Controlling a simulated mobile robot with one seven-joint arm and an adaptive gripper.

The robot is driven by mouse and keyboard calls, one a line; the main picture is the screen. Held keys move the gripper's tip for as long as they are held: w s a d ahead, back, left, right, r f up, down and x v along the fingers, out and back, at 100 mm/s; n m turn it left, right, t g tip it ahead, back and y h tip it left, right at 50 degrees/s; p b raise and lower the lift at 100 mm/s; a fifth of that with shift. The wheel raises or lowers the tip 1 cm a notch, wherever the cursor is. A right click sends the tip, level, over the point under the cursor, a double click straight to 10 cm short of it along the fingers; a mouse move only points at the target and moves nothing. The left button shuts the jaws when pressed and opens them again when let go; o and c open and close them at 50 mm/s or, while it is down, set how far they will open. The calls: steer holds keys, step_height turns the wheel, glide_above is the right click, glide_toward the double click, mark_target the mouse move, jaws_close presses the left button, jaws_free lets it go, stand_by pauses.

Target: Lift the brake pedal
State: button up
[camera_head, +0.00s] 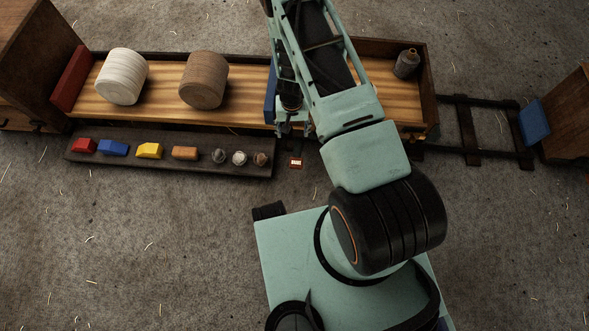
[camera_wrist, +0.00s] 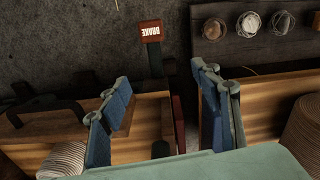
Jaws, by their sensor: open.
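The brake pedal (camera_head: 295,162) is a small red block with white lettering on the floor side of the wagon, just right of the dark tray. In the wrist view the pedal (camera_wrist: 150,33) reads BRAKE and sits on a dark arm near the top centre. My gripper (camera_head: 291,130) hangs over the wagon's near edge, just behind the pedal in the head view. In the wrist view my gripper (camera_wrist: 166,80) has its two fingers wide apart with nothing between them gripped. The pedal lies beyond the fingertips, apart from them.
The wagon (camera_head: 160,88) carries a white coil (camera_head: 122,76), a brown coil (camera_head: 204,80) and a grey bottle-like thing (camera_head: 407,63). Rails (camera_head: 470,130) lead right to a blue plate (camera_head: 533,122). Floor in front is clear.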

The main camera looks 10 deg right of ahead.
steer(key=m+b, duration=0.1)
steer(key=b, duration=0.1)
glide_toward(296, 163)
step_height(296, 163, down, 9)
steer(key=b, duration=0.3)
steer(key=shift+w+d+r+b, duration=0.1)
steer(key=shift+r+b, duration=0.05)
steer(key=shift+b, duration=0.15)
